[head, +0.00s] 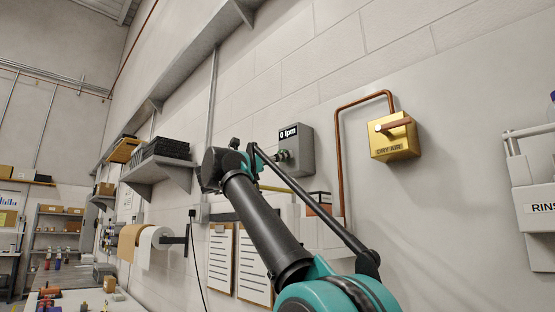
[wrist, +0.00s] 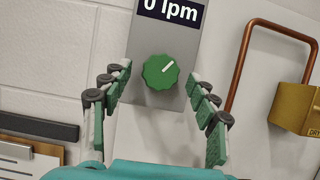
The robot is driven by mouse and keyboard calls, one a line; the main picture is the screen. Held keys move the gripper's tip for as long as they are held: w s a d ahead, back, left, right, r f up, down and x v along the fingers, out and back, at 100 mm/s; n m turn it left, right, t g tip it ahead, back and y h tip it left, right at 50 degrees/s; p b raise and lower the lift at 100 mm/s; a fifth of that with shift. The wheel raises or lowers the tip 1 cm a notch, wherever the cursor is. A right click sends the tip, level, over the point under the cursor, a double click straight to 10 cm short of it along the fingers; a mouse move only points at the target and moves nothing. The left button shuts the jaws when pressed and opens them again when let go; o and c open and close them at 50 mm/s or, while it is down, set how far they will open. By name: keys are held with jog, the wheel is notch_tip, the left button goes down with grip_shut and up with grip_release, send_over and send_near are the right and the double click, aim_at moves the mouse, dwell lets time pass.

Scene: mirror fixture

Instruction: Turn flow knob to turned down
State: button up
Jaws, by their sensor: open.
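The flow knob (wrist: 160,72) is a round green dial on a grey box (wrist: 186,42) on the wall. A white mark on it points up and to the right. The box display (wrist: 170,10) reads "0 lpm" and also shows in the head view (head: 288,133). My gripper (wrist: 160,105) is open, with its green-padded fingers to the left and right of the knob in the picture. I see no finger touching the knob. In the head view my arm hides part of the box, and the knob is hard to make out there.
A yellow "DRY AIR" box (head: 394,137) with a lever is right of the grey box, joined to a copper pipe (head: 338,150). A shelf (head: 160,168) with black bins and paper rolls (head: 148,245) are on the left. Clipboards (head: 222,260) hang below.

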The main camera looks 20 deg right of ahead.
jog(key=c, duration=1.2)
jog(key=shift+o, duration=0.2)
jog(key=shift+n, duration=0.5)
jog(key=shift+s+d+r+n+t+y, duration=0.1)
jog(key=shift+n+t+y, duration=0.45)
jog(key=shift+n, duration=0.75)
jog(key=shift+s+f+n+t+y, duration=0.1)
jog(key=shift+n+t+y, duration=0.45)
jog(key=shift+n, duration=0.75)
jog(key=shift+s+d+r+n+t+y, duration=0.1)
jog(key=shift+n+t+y, duration=0.2)
jog(key=shift+n+t, duration=0.75)
jog(key=shift+n+g, duration=0.25)
jog(key=shift+n, duration=0.2)
jog(key=o, duration=1.2)
jog(key=shift+a, duration=0.1)
jog(key=shift+c, duration=0.2)
